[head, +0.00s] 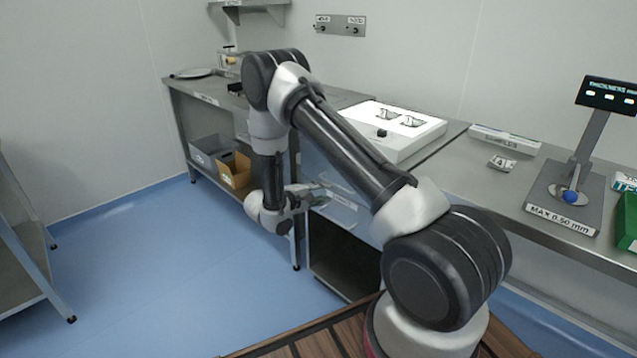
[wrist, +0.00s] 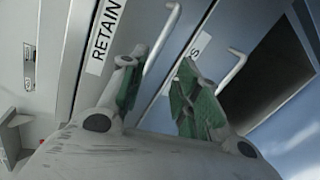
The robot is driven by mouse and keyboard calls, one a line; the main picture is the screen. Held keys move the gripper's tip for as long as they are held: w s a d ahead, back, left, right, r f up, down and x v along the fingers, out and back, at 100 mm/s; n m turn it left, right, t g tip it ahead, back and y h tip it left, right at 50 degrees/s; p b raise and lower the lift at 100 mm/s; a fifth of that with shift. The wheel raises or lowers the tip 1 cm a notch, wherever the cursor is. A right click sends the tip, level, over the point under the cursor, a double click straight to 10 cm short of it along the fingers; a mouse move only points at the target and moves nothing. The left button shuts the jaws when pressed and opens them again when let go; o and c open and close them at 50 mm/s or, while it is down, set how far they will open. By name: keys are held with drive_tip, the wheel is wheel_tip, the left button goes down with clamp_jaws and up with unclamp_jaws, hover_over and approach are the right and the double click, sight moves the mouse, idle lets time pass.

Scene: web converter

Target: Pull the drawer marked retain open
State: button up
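The drawer marked RETAIN (wrist: 73,55) has a blue-grey front with a white label in the wrist view. Its pale bar handle (wrist: 168,25) runs down toward my left finger. My gripper (wrist: 158,68) is open, with green pads on both fingers. The fingertips are close to the lower end of this handle; I cannot tell whether they touch it or straddle it. In the head view my gripper (head: 312,196) is at the drawer unit under the bench, and my arm hides much of the drawer fronts.
A second drawer handle (wrist: 236,68) with a partly hidden label is right of my right finger. An open dark compartment (head: 342,258) lies below the drawers. A bench leg (head: 296,245) stands beside it. The blue floor (head: 170,270) to the left is clear.

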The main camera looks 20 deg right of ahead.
drive_tip(key=w+d, duration=0.1)
drive_tip(key=d, duration=0.1)
drive_tip(key=w+d+m, duration=0.1)
drive_tip(key=d, duration=0.1)
drive_tip(key=w+d+m, duration=0.1)
drive_tip(key=d, duration=0.1)
drive_tip(key=shift+w+d+f+t, duration=0.3)
drive_tip(key=shift+f+t, duration=0.1)
clamp_jaws()
